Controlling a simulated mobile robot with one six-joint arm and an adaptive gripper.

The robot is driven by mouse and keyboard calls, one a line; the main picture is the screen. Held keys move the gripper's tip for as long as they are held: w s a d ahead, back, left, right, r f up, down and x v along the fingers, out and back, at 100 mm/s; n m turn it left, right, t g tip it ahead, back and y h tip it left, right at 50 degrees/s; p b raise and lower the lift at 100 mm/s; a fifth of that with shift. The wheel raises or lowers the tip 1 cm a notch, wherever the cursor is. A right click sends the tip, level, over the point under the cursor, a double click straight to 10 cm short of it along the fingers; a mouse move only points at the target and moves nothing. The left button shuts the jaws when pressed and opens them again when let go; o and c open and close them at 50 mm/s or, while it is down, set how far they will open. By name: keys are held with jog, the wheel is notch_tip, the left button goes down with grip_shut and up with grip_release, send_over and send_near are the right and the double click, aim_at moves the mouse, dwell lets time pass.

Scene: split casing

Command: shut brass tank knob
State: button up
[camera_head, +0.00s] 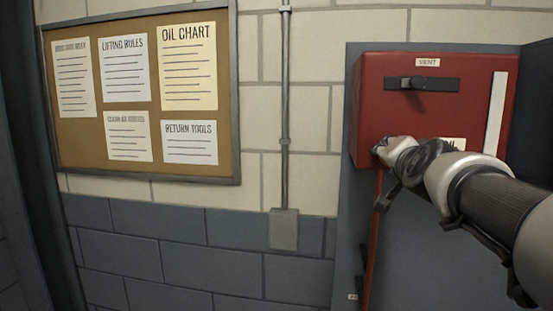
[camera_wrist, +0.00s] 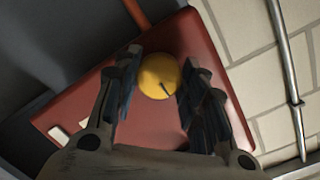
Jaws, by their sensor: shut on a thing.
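The brass knob (camera_wrist: 158,77) is a round yellow disc with a dark line on its face, on the red tank. In the wrist view it sits between the fingertips of my gripper (camera_wrist: 154,84), which is shut on it. The red tank (camera_wrist: 128,55) shows behind the fingers; in the head view the tank (camera_head: 375,95) is on the wall panel at the right. There my gripper (camera_head: 380,151) reaches the tank's lower left part and hides the knob.
A vent slider (camera_head: 415,83) is on the tank's upper front, under a VENT label (camera_head: 427,62). A white strip (camera_head: 495,112) runs down its right side. A red pipe (camera_head: 372,245) drops below the tank. A grey conduit (camera_head: 285,110) and notice board (camera_head: 140,90) are to the left.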

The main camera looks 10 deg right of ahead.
dwell(0.4)
jog(key=o, duration=1.1)
jog(key=shift+c, duration=0.2)
jog(key=v, duration=1.2)
